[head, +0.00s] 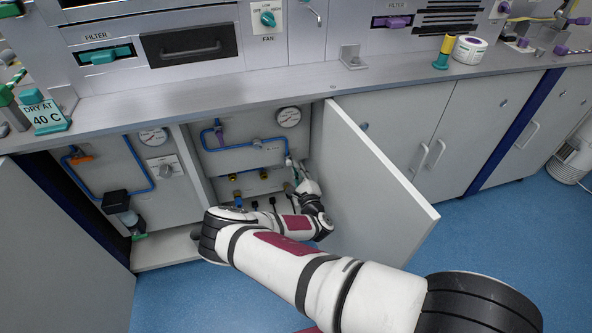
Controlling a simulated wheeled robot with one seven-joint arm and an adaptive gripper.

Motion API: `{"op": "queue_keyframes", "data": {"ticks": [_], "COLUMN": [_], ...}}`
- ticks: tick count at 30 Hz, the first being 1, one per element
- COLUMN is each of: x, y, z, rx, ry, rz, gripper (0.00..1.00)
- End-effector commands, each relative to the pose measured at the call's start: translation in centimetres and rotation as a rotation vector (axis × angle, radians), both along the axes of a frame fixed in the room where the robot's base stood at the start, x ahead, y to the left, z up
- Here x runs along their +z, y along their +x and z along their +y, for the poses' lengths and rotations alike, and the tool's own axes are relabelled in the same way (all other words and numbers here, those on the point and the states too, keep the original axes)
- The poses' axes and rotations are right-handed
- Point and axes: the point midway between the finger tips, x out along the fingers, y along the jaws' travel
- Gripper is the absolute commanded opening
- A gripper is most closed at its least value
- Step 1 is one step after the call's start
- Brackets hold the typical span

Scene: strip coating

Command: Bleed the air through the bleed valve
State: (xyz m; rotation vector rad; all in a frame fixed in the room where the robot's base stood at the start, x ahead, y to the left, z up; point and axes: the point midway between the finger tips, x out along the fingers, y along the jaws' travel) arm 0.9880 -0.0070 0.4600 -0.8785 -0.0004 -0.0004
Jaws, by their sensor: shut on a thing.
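The right bay of the open lower cabinet (247,158) holds a blue pipe (240,149) with a round gauge (289,117) at its upper right. My arm reaches in from the lower right, and my gripper (294,165) is at the right end of the blue pipe, below the gauge. It is shut on a small fitting there, which looks like the bleed valve. The fitting is mostly hidden by the fingers, so its handle position cannot be told. A purple valve handle (218,131) sits on the pipe's upper left.
An open cabinet door (375,190) stands close to the right of my arm. The left bay has another gauge (153,137), an orange handle (79,158) and a black-topped container (118,202). The worktop edge (200,112) overhangs the opening. Blue floor is clear.

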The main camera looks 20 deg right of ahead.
Motion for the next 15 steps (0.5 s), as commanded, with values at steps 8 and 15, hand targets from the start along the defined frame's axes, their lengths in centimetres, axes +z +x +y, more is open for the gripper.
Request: {"op": "queue_keyframes", "data": {"ticks": [8,15], "x": [0.4,0.37], "y": [0.0,0.01], "z": [-0.27,-0.28], "rx": [0.001,0.0], "ry": [-0.171,-0.17], "rz": [0.001,0.001], "gripper": [0.0,0.0]}}
